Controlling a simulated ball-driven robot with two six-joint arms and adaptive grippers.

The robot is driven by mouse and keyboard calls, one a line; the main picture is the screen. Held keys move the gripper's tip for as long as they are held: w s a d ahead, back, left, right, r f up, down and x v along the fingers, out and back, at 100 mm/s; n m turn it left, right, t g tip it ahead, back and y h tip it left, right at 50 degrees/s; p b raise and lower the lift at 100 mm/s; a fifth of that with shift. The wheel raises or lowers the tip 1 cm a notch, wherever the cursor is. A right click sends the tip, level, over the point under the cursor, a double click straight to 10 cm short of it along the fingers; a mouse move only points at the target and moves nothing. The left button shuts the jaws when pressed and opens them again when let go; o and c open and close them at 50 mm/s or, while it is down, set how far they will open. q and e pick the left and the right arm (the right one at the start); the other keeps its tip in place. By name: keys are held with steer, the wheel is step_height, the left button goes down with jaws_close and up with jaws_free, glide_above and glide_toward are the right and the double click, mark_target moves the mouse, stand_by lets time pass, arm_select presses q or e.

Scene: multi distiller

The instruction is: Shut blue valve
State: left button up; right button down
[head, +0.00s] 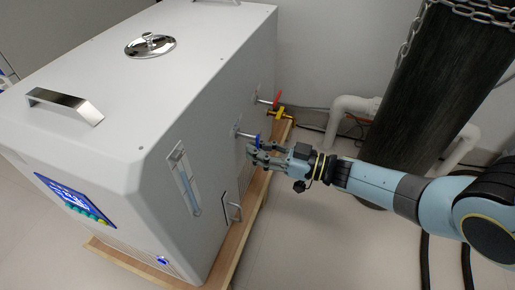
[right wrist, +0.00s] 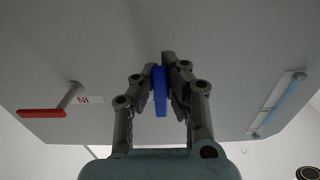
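The blue valve (head: 258,139) is on a short pipe on the side of the white distiller (head: 150,120). My right gripper (head: 255,149) is at this valve. In the right wrist view the blue valve handle (right wrist: 160,92) stands lengthwise between the two fingers of the gripper (right wrist: 161,72). The fingertips are closed in on both sides of the handle and appear to touch it. In the head view the fingers hide part of the handle. My left gripper is not in view.
A red valve (head: 277,100) is farther back, with a yellow fitting (head: 281,114) below it; the red handle (right wrist: 42,113) also shows in the right wrist view. A sight gauge (head: 185,178) is on the nearer side. A dark, chained cylinder (head: 430,90) stands right, beside white pipes (head: 350,108).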

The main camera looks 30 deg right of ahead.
steer(key=shift+s+d+f, duration=0.1)
steer(key=c, duration=1.3)
jaws_free()
steer(key=v, duration=1.2)
